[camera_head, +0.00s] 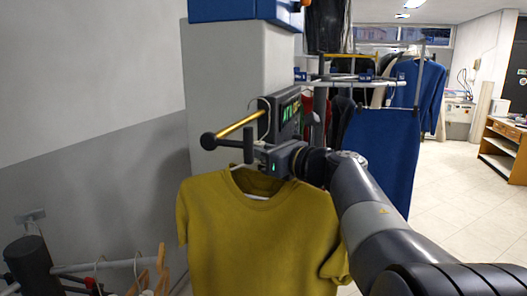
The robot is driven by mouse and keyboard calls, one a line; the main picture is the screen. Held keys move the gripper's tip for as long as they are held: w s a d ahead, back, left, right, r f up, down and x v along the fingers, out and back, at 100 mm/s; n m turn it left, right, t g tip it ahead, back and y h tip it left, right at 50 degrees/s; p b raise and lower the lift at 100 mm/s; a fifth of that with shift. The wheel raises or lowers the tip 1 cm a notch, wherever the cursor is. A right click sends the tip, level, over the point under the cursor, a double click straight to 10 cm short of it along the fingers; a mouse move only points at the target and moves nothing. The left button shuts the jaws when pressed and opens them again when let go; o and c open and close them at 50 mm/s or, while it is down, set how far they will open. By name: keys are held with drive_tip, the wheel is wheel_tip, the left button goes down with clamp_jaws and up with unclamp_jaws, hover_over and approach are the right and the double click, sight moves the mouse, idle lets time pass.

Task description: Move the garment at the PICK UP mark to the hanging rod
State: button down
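A mustard-yellow T-shirt (262,240) hangs on a pale hanger (257,197), whose lower part shows in the neck opening. A short brass bar (240,125) with a black round end is just above it. A thin pale hook shows near the bar's right end; whether it rests on the bar is unclear. My gripper (256,153) is directly above the shirt's collar, below the bar, at the hanger's neck. Its dark fingers overlap the hanger there, and I cannot tell whether they grip it. No PICK UP lettering is readable.
A dark display (284,112) with green characters is right behind the gripper, by a grey-white pillar (226,85). A lower-left rail (95,266) holds several hangers. Behind my arm are a blue garment (383,150) and racks of clothes. Open tiled floor (455,190) lies right, before a wooden shelf (503,148).

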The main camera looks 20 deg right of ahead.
drive_tip(key=shift+w+a, duration=0.8)
drive_tip(key=shift+a, duration=0.3)
drive_tip(key=shift+f, duration=0.15)
drive_tip(key=shift+f+b, duration=1.45)
drive_tip(key=shift+b, duration=0.4)
drive_tip(key=shift+f+b, duration=0.2)
drive_tip(key=shift+b, duration=0.1)
drive_tip(key=c, duration=1.3)
unclamp_jaws()
drive_tip(key=shift+s+d, duration=0.1)
drive_tip(key=b+v, duration=0.2)
drive_tip(key=v, duration=0.8)
drive_tip(key=shift+s+d, duration=0.2)
drive_tip(key=shift+s, duration=0.05)
